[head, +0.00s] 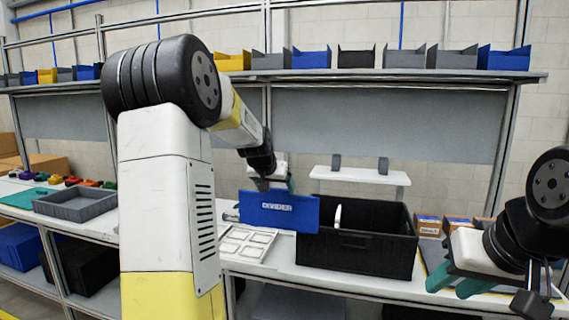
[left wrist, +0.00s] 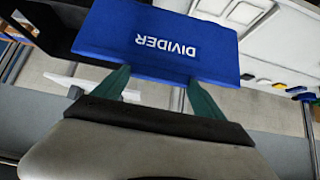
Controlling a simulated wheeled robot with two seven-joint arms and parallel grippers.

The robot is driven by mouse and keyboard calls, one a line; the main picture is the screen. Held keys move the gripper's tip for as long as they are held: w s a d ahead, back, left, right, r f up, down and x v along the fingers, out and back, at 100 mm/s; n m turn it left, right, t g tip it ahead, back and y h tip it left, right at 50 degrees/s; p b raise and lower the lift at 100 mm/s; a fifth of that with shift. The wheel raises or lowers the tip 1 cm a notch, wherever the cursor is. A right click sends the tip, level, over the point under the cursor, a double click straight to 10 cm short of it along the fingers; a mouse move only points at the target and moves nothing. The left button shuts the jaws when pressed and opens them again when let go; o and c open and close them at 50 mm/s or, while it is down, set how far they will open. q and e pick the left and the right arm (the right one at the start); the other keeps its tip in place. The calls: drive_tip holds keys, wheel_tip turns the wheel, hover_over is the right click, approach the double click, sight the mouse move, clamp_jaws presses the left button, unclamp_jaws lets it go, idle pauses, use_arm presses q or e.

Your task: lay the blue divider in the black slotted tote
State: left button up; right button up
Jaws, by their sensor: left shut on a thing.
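The blue divider (head: 275,212) is a flat panel with "DIVIDER" in white on its face. My left gripper (head: 277,182) is shut on its upper edge and holds it upright, in front of the left part of the black slotted tote (head: 360,242). In the left wrist view the divider (left wrist: 160,42) extends beyond the fingertips of my left gripper (left wrist: 157,88). The tote stands open on the bench; the divider hides its left end, and its slots cannot be made out. A white piece shows inside it. My right gripper (head: 456,284) is open and empty, right of the tote.
A white compartment tray (head: 245,245) lies left of the tote. Small cartons (head: 428,224) stand to its right, and a white raised shelf (head: 360,176) is behind it. A grey tray (head: 75,204) sits further left. Bins line the upper shelf (head: 390,75).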

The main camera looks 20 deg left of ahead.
use_arm(q)
drive_tip(key=s+d+f, duration=0.3)
drive_tip(key=f, duration=0.5)
drive_tip(key=s+d+f, duration=0.3)
drive_tip(key=d+f, duration=0.1)
drive_tip(key=f, duration=0.4)
drive_tip(key=s+d+f, duration=0.3)
drive_tip(key=f, duration=0.5)
drive_tip(key=shift+d, duration=0.3)
drive_tip(key=shift+r, duration=0.15)
